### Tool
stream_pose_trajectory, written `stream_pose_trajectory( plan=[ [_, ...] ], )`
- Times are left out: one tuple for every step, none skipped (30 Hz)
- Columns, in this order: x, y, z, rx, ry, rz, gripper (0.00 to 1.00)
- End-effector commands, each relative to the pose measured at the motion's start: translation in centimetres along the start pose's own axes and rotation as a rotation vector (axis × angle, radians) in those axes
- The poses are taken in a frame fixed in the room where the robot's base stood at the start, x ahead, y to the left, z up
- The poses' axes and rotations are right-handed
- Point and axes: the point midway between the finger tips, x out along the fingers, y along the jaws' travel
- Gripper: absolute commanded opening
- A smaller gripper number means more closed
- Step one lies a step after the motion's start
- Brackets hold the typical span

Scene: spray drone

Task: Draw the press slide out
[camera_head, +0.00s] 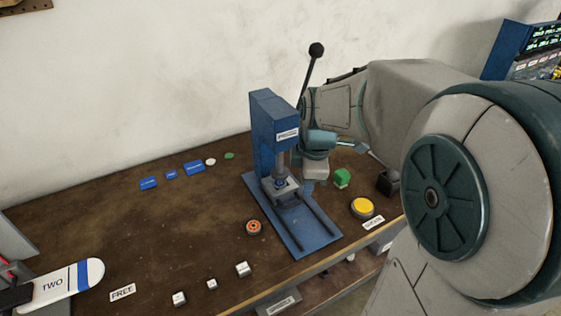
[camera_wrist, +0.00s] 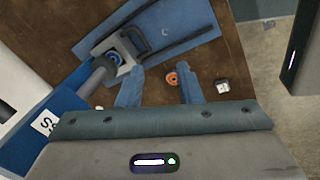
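The blue press (camera_head: 275,135) stands upright on the brown workbench, its black lever raised. Its grey slide (camera_head: 280,190) sits under the ram at the back of two dark rails (camera_head: 317,218), with a round blue-centred piece on it. In the wrist view the slide (camera_wrist: 124,68) is at upper left, with a thin dark curved part at its edge. My gripper (camera_head: 316,178) is just right of the press, above the bench; its fingertips are not clear there. In the wrist view my gripper (camera_wrist: 159,80) is open, nothing held; one finger appears close to the slide, contact unclear.
An orange round piece (camera_head: 253,227) lies left of the press base. Small white blocks (camera_head: 242,269) lie near the front edge. The bench's left middle is clear.

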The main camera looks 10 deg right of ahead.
Motion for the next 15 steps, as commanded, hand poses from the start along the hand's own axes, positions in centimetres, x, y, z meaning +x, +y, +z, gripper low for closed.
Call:
stream_pose_trajectory(
  plan=[
    [0.4,1.0,-0.1,-0.087,0.005,-0.007,0.33],
    [0.6,1.5,-0.1,-0.140,0.008,-0.008,0.33],
    [0.8,2.0,-0.1,-0.204,0.012,-0.010,0.33],
    [1.0,2.4,-0.1,-0.248,0.015,-0.011,0.33],
    [1.1,2.8,-0.1,-0.288,0.018,-0.012,0.33],
    [1.3,3.2,-0.1,-0.335,0.021,-0.012,0.33],
    [1.5,3.4,-0.1,-0.365,0.023,-0.013,0.33],
    [1.6,3.6,-0.2,-0.391,0.025,-0.013,0.33],
    [1.7,3.9,-0.2,-0.420,0.027,-0.013,0.33],
    [1.8,4.0,-0.2,-0.437,0.028,-0.013,0.33],
    [1.9,4.1,-0.2,-0.450,0.029,-0.013,0.33],
    [2.1,4.2,-0.2,-0.462,0.030,-0.014,0.33],
    [2.3,4.2,-0.2,-0.468,0.030,-0.014,0.33],
    [2.5,4.2,-0.2,-0.471,0.030,-0.014,0.33],
    [2.9,4.2,-0.2,-0.473,0.031,-0.014,0.33]
  ],
)
